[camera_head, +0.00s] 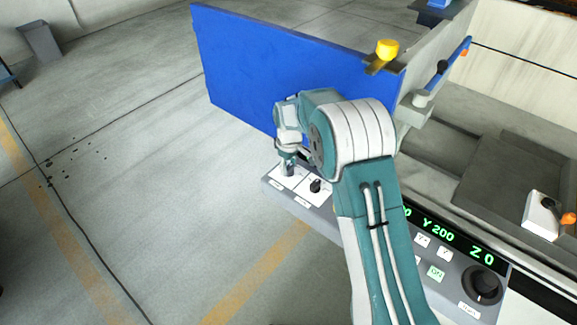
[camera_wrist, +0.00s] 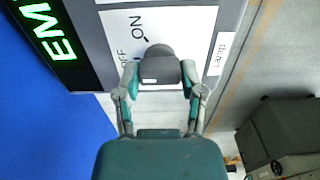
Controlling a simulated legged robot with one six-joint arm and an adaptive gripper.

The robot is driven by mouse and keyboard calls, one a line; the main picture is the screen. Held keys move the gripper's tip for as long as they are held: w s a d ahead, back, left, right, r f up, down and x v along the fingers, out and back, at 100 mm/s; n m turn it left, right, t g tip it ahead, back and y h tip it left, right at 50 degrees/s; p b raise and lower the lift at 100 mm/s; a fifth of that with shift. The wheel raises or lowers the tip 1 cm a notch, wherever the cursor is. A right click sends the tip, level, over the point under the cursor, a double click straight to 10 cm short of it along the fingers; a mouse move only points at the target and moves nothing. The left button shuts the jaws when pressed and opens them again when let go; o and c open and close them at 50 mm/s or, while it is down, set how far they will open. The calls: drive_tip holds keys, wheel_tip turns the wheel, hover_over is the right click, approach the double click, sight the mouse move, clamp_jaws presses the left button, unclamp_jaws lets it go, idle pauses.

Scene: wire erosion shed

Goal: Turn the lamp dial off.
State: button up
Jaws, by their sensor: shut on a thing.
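The lamp dial (camera_wrist: 160,66) is a dark grey knob on a white plate (camera_wrist: 118,22) in the wrist view. "ON" and "OFF" are printed beside it, and a "Lamp" label (camera_wrist: 219,54) is to its right. A small white mark shows on the knob's near side; which word the dial points to is hard to tell. My gripper (camera_wrist: 159,82) has a finger on each side of the dial and is shut on it. In the head view my gripper (camera_head: 288,163) reaches down to the panel's far left end and mostly hides the dial.
A second black knob (camera_head: 316,186) sits close beside my gripper. A blue upright panel (camera_head: 265,65) stands just behind. The control panel also has a green-lettered display (camera_head: 440,231), buttons and a large dial (camera_head: 486,284). Floor to the left is open.

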sight(288, 166)
drive_tip(key=shift+s+f, duration=0.1)
drive_tip(key=shift+f, duration=0.05)
drive_tip(key=o, duration=1.1)
drive_tip(key=shift+o, duration=0.2)
wheel_tip(288, 166, up, 12)
